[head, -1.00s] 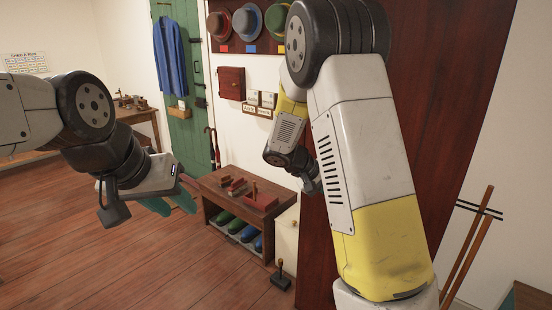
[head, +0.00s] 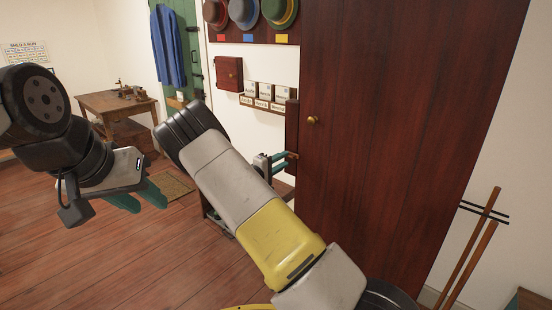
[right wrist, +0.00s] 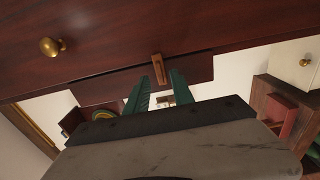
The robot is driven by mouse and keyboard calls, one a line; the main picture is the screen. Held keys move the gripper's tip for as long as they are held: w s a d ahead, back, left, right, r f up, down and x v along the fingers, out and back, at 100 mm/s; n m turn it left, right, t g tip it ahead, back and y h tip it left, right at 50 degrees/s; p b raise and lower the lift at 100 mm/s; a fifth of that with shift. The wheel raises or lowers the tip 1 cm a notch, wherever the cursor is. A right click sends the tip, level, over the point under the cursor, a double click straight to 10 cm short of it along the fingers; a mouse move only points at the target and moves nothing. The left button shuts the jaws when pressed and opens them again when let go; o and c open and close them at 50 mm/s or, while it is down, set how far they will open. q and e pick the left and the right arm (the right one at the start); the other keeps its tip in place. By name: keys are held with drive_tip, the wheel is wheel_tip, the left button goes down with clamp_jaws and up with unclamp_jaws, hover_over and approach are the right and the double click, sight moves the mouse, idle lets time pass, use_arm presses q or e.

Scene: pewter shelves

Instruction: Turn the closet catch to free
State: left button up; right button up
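The closet (head: 390,130) is a tall dark red wooden cabinet with a brass knob (head: 312,119) on its door; the knob also shows in the right wrist view (right wrist: 51,47). The catch (right wrist: 158,68) is a small brown wooden bar at the door's edge. My right gripper (right wrist: 160,86) is open, its teal fingertips on either side of the catch's near end; I cannot tell whether they touch it. In the head view my right gripper (head: 282,161) is at the closet's left edge, partly behind my arm. My left gripper (head: 140,198) is open and empty over the floor at left.
A small red wall cabinet (head: 229,73), a rack of hats (head: 243,14) and a little labelled shelf (head: 262,103) are on the wall left of the closet. A wooden table (head: 115,103) stands at far left. Wooden poles (head: 470,250) lean at right.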

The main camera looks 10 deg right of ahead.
sight(291, 156)
drive_tip(key=x, duration=0.2)
drive_tip(key=shift+w+d, duration=0.2)
drive_tip(key=shift+d, duration=0.05)
clamp_jaws()
